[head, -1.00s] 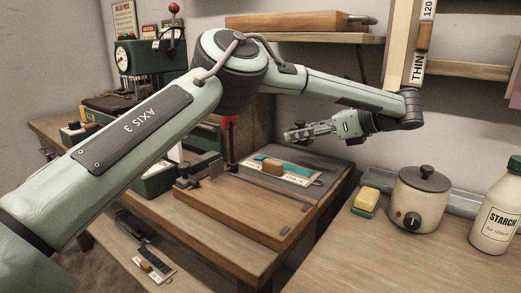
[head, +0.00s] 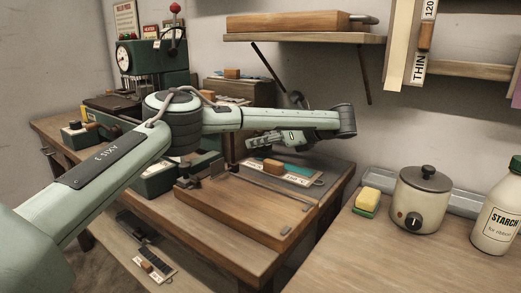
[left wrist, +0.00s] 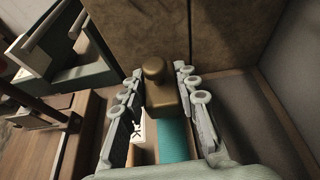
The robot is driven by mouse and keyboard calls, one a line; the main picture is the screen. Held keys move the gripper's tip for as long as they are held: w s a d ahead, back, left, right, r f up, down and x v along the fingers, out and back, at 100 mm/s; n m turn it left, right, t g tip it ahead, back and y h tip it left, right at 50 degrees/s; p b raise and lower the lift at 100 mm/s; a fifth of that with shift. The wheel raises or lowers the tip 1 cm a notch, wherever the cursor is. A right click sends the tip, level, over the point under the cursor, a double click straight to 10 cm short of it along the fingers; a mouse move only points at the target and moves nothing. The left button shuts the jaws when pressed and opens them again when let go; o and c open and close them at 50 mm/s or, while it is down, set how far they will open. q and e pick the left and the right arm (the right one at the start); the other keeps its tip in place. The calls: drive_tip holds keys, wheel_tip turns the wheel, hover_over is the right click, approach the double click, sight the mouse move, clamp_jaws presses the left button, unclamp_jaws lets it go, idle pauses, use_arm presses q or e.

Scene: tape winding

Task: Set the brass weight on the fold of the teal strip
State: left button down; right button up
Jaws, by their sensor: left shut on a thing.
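My left gripper (head: 254,145) is shut on the brass weight (left wrist: 160,88). In the left wrist view the weight, a squared body with a round knob, sits between the two fingers. In the head view I cannot make it out. The teal strip (head: 300,170) lies on a white lettered card just below and right of the gripper; it also shows beneath the weight in the left wrist view (left wrist: 173,142). A gap between weight and strip cannot be judged. The fold cannot be made out. A small wooden block (head: 272,166) rests on the card. My right gripper is not in view.
The card lies at the back of a wooden board (head: 235,205). A green dial press (head: 140,65) stands back left. A shelf (head: 310,39) overhangs the arm. A yellow-green sponge (head: 367,200), a lidded pot (head: 418,205) and a starch bottle (head: 495,210) stand right.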

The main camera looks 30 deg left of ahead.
use_arm(q)
drive_tip(key=shift+f, duration=1.2)
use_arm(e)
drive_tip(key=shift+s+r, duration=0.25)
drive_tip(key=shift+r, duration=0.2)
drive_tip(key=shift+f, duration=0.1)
use_arm(q)
drive_tip(key=shift+f, duration=0.1)
drive_tip(key=shift+f+b, duration=0.1)
drive_tip(key=shift+b, duration=0.25)
drive_tip(key=c, duration=1.1)
unclamp_jaws()
drive_tip(key=shift+c, duration=0.2)
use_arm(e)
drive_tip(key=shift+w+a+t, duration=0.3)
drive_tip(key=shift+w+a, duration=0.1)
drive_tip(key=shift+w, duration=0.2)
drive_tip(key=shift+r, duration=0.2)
